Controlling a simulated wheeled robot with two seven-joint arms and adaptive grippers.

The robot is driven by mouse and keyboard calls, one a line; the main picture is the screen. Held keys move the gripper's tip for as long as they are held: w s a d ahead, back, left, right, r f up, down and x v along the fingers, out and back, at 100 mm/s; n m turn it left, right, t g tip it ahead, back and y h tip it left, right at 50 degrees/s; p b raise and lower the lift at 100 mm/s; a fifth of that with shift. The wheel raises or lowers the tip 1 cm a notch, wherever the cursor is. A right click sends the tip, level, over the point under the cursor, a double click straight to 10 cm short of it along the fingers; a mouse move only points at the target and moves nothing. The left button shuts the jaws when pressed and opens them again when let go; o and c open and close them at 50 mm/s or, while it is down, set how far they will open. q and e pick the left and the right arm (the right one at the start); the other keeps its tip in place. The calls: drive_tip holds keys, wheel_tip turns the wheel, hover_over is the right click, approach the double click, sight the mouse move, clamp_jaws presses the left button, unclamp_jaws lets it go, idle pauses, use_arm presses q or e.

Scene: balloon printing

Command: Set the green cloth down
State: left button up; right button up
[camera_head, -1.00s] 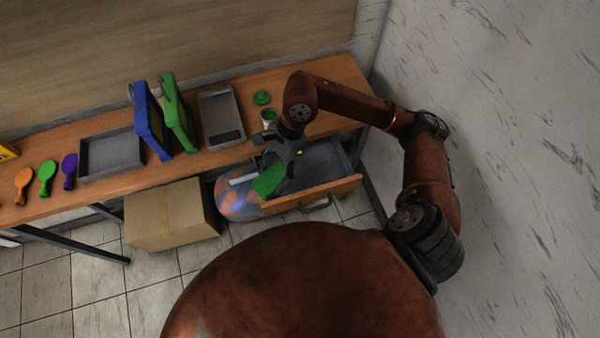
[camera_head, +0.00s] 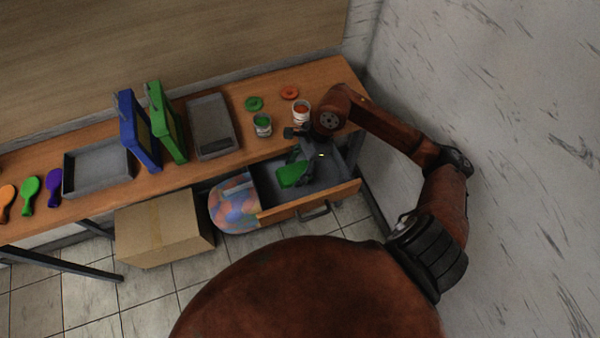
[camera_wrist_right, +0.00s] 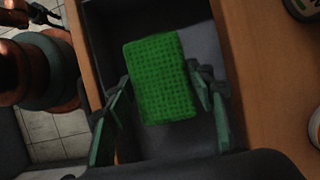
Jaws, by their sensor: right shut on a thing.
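The green cloth (camera_head: 292,175) is between the fingers of my right gripper (camera_head: 300,161), over the open drawer (camera_head: 285,211) under the table's right end. In the right wrist view the cloth (camera_wrist_right: 160,78) shows as a textured green block between the two fingers of my right gripper (camera_wrist_right: 162,92), with the grey drawer floor (camera_wrist_right: 180,145) behind it. I cannot tell whether the cloth touches the drawer floor.
Green (camera_head: 263,125) and orange (camera_head: 301,111) paint cans stand on the table (camera_head: 190,175) just behind the drawer, with their lids further back. A grey tray (camera_head: 236,150) and green (camera_head: 184,155) and blue (camera_head: 126,115) frames stand left. A cardboard box (camera_head: 165,230) is below.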

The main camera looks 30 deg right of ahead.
sight(302, 166)
drive_tip(key=shift+w+d+f, duration=0.25)
drive_tip(key=shift+d+f, duration=0.5)
drive_tip(key=shift+f, duration=0.15)
drive_tip(key=shift+d+f, duration=0.2)
drive_tip(key=shift+f, duration=0.1)
wheel_tip(302, 166, down, 3)
drive_tip(key=shift+d+f+b, duration=0.1)
drive_tip(key=shift+d+b, duration=0.05)
drive_tip(key=shift+b, duration=0.2)
use_arm(q)
drive_tip(key=shift+w+f, duration=0.3)
drive_tip(key=shift+f, duration=0.1)
use_arm(e)
drive_tip(key=shift+w, duration=0.1)
drive_tip(key=shift+f, duration=0.15)
drive_tip(key=o, duration=0.8)
drive_tip(key=shift+c, duration=0.2)
use_arm(q)
drive_tip(key=shift+s+f, duration=0.1)
